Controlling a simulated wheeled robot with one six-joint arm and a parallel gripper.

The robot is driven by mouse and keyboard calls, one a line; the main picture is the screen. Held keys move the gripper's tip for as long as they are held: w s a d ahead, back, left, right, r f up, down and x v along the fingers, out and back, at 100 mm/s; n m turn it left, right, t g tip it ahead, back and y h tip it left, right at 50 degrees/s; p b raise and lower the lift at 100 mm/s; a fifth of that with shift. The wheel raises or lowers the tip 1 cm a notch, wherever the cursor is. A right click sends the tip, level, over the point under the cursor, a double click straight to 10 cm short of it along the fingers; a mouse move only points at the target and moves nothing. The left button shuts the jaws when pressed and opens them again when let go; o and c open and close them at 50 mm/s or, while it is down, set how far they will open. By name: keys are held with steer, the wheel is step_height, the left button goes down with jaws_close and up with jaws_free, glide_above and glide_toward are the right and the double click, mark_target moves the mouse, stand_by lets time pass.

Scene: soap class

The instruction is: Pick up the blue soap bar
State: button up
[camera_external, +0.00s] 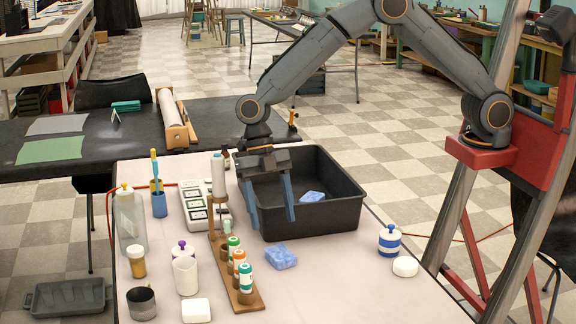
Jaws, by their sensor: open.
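A blue marbled soap bar (281,256) lies on the pale table top, just in front of the black bin. A second blue soap bar (312,196) lies inside the black bin (325,220). My gripper (270,212) points down at the left side of the bin, with its two blue-grey fingers spread and nothing between them. The fingertips show above and a little behind the soap bar on the table. Their exact height over it is hard to tell.
A wooden rack (236,272) with several small bottles stands left of the soap bar. A striped jar (389,240) and a round white bar (405,266) are at right. The front middle is clear.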

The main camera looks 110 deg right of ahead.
mark_target(280, 252)
steer(key=shift+p+x, duration=1.25)
steer(key=shift+x, duration=2.95)
steer(key=shift+s+d, duration=0.1)
steer(key=shift+d, duration=0.05)
steer(key=c, duration=1.2)
